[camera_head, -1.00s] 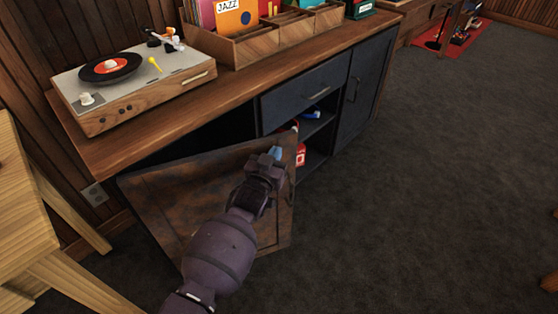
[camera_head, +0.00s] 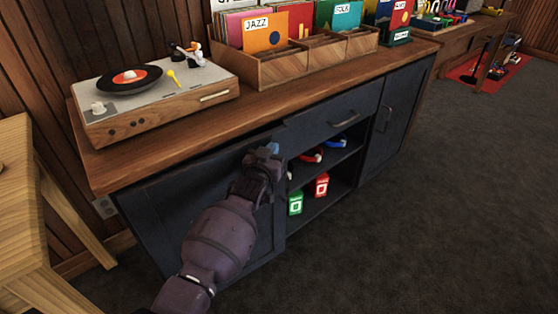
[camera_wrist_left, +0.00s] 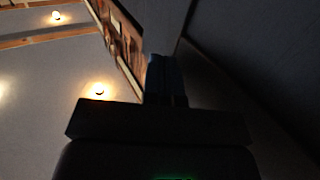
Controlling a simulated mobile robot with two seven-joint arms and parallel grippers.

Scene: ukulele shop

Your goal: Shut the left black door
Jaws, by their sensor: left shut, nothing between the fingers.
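The left black door (camera_head: 165,226) is on the left side of the wooden-topped cabinet in the head view. It stands shut or almost shut; my arm covers part of it, so I cannot tell if a small gap remains. My left gripper (camera_head: 268,149) is shut and empty at the door's upper right corner, just under the worktop. In the left wrist view, the shut fingers (camera_wrist_left: 166,80) are dark, close to a dark surface. I cannot tell whether they touch the door. My right gripper is out of view.
The open middle shelves (camera_head: 333,160) hold small red, green and blue items. A drawer (camera_head: 330,122) and a right door (camera_head: 397,112) are shut. A turntable (camera_head: 155,95) and record crate (camera_head: 290,68) stand on top. A wooden table (camera_head: 15,200) is close on the left.

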